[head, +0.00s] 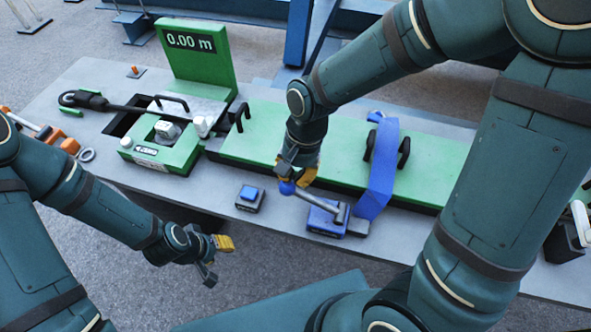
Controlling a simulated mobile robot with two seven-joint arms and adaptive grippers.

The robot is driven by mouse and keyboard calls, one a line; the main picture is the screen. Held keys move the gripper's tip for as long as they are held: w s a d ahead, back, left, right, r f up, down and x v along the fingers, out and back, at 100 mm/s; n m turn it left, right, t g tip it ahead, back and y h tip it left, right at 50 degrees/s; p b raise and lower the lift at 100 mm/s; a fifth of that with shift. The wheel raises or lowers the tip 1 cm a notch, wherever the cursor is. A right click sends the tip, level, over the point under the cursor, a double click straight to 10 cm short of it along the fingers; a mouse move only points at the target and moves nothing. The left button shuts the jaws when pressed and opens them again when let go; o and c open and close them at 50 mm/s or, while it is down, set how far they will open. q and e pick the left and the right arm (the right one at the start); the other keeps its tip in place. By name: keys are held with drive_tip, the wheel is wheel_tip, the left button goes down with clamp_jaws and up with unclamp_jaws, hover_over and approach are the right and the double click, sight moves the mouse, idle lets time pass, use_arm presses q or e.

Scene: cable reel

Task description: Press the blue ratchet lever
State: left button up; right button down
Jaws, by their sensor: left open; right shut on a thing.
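The blue ratchet lever (318,205) is a grey rod with a blue ball knob (286,188) at its upper left end. It slants down right to a blue base block (325,222) on the table. My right gripper (296,182) comes down from above and is shut on the knob end of the lever; its fingers partly hide it. My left gripper (222,258) is open and empty, off the front edge of the table at lower left.
A small blue button box (249,198) stands left of the lever. A green ZERO unit (163,148) and a green 0.00 m display (195,50) stand behind left. A blue strap (379,175) crosses the green rail (265,135). Orange-handled tools lie at far left.

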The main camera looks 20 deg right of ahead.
drive_tip(key=shift+w+a+f+g+h+p, duration=0.25)
drive_tip(key=shift+a+f+g+h+p, duration=0.2)
drive_tip(key=shift+f+p, duration=0.1)
drive_tip(key=shift+w+a+f+g+h+p, duration=0.15)
drive_tip(key=shift+a+f+g+h, duration=0.1)
drive_tip(key=shift+f+h, duration=0.25)
drive_tip(key=shift+w+a+f+g+h+p, duration=0.15)
drive_tip(key=shift+a+f+g+h, duration=0.1)
drive_tip(key=shift+f, duration=0.3)
drive_tip(key=shift+w+a+f+h+b, duration=0.15)
drive_tip(key=shift+f, duration=0.5)
drive_tip(key=shift+w+a+f+h+b, duration=0.1)
drive_tip(key=shift+f+h+b, duration=0.05)
drive_tip(key=shift+f, duration=0.45)
